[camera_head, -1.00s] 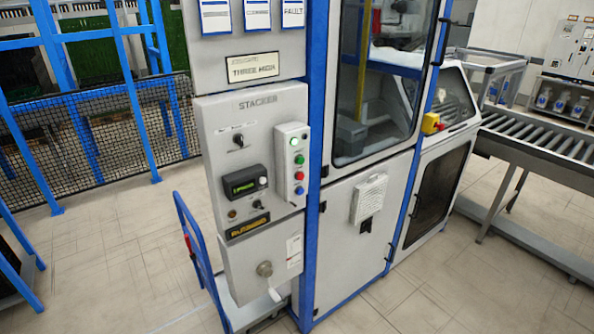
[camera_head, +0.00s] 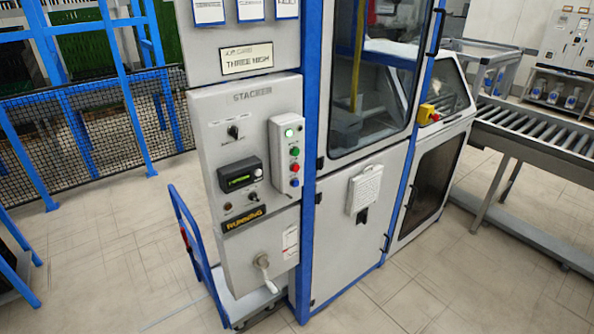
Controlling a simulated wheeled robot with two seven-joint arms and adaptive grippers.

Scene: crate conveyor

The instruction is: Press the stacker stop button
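The grey stacker panel (camera_head: 213,140) stands upright left of centre, marked STACKER at its top. A narrow button box (camera_head: 287,178) sits on its right side. The box carries a lit pale green lamp (camera_head: 289,133), a green button (camera_head: 294,151), a red button (camera_head: 294,167) and a blue button (camera_head: 294,183), from top to bottom. Their labels are too small to read. A small display (camera_head: 239,178) glows green, and a sign below it reads RUNNING (camera_head: 244,220). Neither of my grippers shows in the view.
A blue-framed cabinet (camera_head: 340,255) with a glass door adjoins the panel on the right. A yellow and red switch (camera_head: 428,114) is on its far side, near a roller conveyor (camera_head: 530,133). A blue-handled cart (camera_head: 190,240) stands at the panel's foot. Tiled floor (camera_head: 110,270) is open in front.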

